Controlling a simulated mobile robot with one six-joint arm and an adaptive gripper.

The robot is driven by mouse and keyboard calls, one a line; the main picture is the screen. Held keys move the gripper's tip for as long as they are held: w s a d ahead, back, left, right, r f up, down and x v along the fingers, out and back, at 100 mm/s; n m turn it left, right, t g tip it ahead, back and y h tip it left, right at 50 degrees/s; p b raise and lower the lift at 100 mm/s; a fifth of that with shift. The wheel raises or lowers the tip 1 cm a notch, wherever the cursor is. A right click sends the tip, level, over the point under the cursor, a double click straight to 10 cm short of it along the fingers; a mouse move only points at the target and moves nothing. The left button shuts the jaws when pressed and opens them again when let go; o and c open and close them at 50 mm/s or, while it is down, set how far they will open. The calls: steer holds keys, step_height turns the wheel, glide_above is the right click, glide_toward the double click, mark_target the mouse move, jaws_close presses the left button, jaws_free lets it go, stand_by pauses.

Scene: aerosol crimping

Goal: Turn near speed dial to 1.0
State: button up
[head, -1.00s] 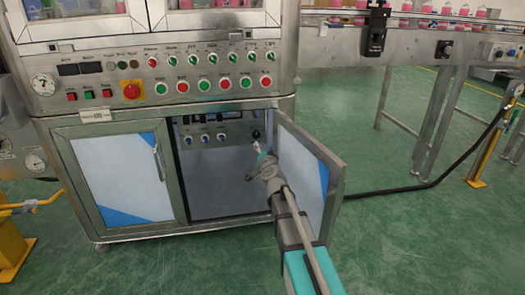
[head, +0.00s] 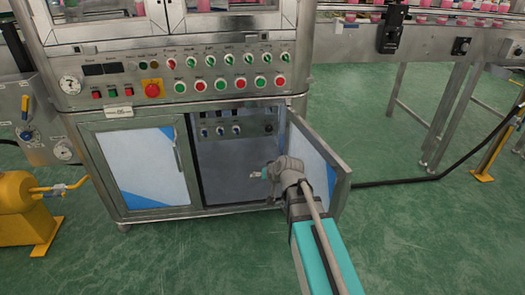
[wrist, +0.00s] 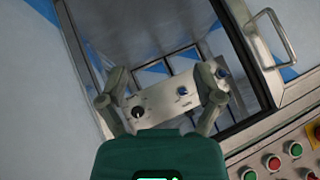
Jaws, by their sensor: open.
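A small control panel (head: 237,131) sits inside the open right compartment of the cabinet. It carries several blue-and-white dials (head: 221,131) in a row and a black dial (head: 268,127) at the right end. In the wrist view, the black dial (wrist: 138,113) and a blue dial (wrist: 183,91) show on the metal panel between my fingers. Labels are too small to read, so I cannot tell which is the near speed dial. My gripper (head: 262,174) is open and empty, below and in front of the panel, apart from the dials. It also shows in the wrist view (wrist: 160,82).
The compartment's open door (head: 318,165) stands close to the right of my gripper. The closed left door (head: 130,168) has a handle. Above are several coloured buttons and switches and a red emergency stop (head: 152,90).

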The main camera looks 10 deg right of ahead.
steer(key=s+d+r+g+h+p, duration=0.1)
steer(key=s+d+g+h+p, duration=0.1)
steer(key=s, duration=0.7)
steer(key=s+d+r+g+h+p, duration=0.1)
steer(key=s+d+g+h+p, duration=0.1)
steer(key=s, duration=0.7)
steer(key=d+g+p, duration=0.1)
steer(key=g+p, duration=0.1)
steer(key=g, duration=0.1)
steer(key=shift+d+r+n+g+p, duration=0.2)
steer(key=shift+d+n+g+p, duration=0.1)
steer(key=shift+d+n+g, duration=0.1)
